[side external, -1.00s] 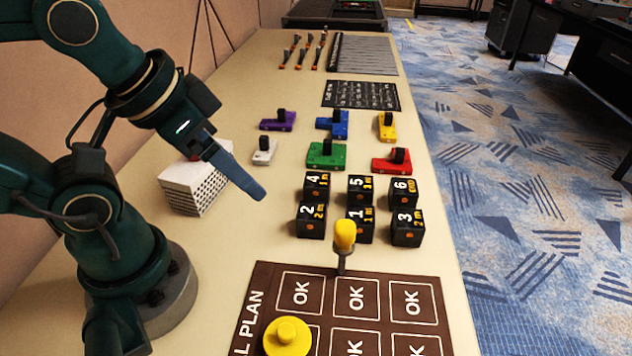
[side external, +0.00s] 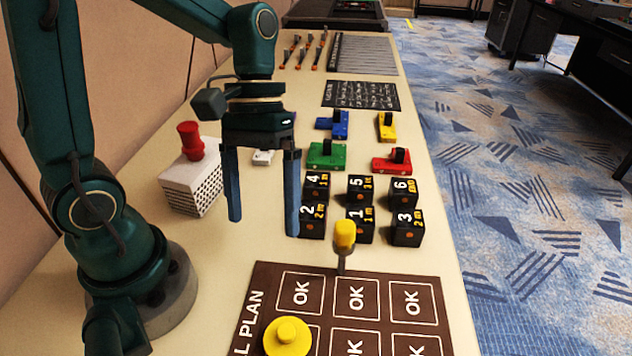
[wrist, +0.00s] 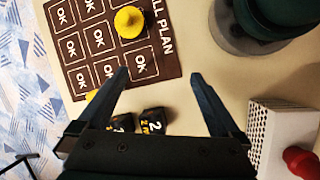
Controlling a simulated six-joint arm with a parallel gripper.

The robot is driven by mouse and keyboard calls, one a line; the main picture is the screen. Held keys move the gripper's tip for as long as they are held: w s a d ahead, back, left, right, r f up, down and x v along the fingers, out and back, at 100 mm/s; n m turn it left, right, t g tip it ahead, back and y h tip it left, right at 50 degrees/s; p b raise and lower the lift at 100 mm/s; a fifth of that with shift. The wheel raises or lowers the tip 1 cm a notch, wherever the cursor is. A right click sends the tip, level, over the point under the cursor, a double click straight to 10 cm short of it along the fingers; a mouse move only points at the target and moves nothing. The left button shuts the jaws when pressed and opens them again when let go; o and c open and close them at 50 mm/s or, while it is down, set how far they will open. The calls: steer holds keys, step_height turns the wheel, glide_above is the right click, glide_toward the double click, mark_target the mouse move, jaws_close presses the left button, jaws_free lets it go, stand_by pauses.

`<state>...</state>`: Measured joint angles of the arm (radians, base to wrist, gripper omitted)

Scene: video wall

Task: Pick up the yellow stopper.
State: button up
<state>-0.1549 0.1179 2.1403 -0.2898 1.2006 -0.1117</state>
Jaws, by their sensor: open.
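The yellow stopper (side external: 288,335), a round disc with a smaller knob on top, sits on the brown board (side external: 268,280) marked OK, at the bottom of the side view. In the wrist view the stopper (wrist: 130,20) is near the top, on the board's edge column beside the lettering. My gripper (side external: 263,226) points down with its two blue fingers wide apart and nothing between them. It is above the table, behind the board and apart from the stopper.
A yellow-handled tool (side external: 344,236) stands at the board's far edge. Numbered black blocks (side external: 408,228) are behind it. A white perforated box (side external: 190,187) with a red stopper (side external: 190,140) stands left. Coloured blocks with black knobs (side external: 326,155) lie farther back.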

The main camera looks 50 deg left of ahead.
mark_target(287, 336)
steer(key=f+n+g+h, duration=0.1)
steer(key=h, duration=0.1)
steer(key=w+d+f+n+g+h, duration=0.1)
steer(key=f+n+g+h, duration=0.1)
steer(key=d+f+n+g+h, duration=0.1)
steer(key=f, duration=0.1)
steer(key=shift+w+d+f+n+g+h, duration=0.1)
steer(key=shift+w+f+n+g+h, duration=0.15)
steer(key=shift+w+n+g+h, duration=0.15)
steer(key=shift+d+f+n+h, duration=0.2)
steer(key=shift+f+n+h, duration=0.3)
steer(key=shift+h, duration=0.2)
steer(key=shift+g, duration=0.3)
steer(key=x, duration=0.6)
steer(key=shift+s+d+f, duration=0.1)
steer(key=shift+d, duration=0.2)
steer(key=shift+x, duration=2.7)
steer(key=c, duration=1.3)
steer(key=shift+o, duration=0.2)
steer(key=shift+r, duration=0.3)
